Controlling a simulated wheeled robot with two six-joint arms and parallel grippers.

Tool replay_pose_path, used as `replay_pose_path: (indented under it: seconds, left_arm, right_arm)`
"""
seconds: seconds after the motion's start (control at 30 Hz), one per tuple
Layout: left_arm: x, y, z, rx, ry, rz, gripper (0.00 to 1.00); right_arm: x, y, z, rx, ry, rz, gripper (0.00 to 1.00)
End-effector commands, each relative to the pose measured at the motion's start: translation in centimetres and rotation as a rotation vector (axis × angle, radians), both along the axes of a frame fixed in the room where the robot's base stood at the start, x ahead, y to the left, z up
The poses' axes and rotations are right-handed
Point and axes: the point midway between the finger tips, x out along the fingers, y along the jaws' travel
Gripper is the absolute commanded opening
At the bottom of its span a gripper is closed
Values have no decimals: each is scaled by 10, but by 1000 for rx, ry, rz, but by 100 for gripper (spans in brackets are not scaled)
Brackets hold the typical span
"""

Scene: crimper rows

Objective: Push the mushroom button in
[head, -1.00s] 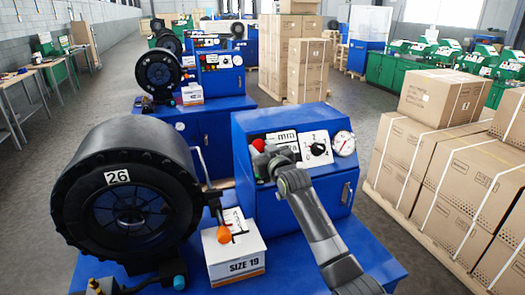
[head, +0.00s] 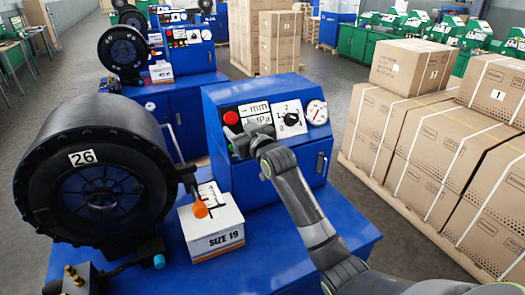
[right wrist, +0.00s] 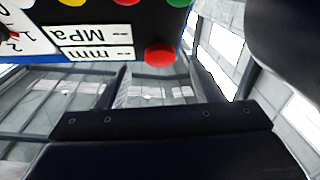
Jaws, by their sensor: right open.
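The red mushroom button (head: 231,118) sits at the upper left of the blue control box's (head: 310,170) sloped front, left of the display plate marked mm and MPa. It also shows in the right wrist view (right wrist: 160,54), at the edge of the dark panel. My right gripper (head: 243,143) is open and empty, just below and right of the button in the head view. I cannot tell whether it touches the panel. In the right wrist view a dark finger lies below the button, with a gap between them. My left gripper is not in view.
A black crimper head marked 26 (head: 85,205) stands left of the control box. A SIZE 19 carton (head: 212,240) sits on the blue bench, with an orange-knobbed lever (head: 200,209) by it. A white dial (head: 290,119) and gauge (head: 316,112) are right of the button. Stacked cartons (head: 437,160) stand at right.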

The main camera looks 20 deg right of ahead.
Motion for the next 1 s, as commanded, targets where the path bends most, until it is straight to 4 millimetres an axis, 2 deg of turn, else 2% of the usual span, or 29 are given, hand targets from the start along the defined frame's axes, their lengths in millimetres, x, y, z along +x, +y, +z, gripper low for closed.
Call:
replay_pose_path:
  seconds: [0.7, 1.0]
  left_arm:
    - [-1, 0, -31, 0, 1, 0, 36]
    - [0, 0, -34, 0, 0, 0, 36]
  right_arm:
    - [-109, -14, -2, -3, -1, -1, 59]
    - [-126, -16, -1, -1, 1, -1, 59]
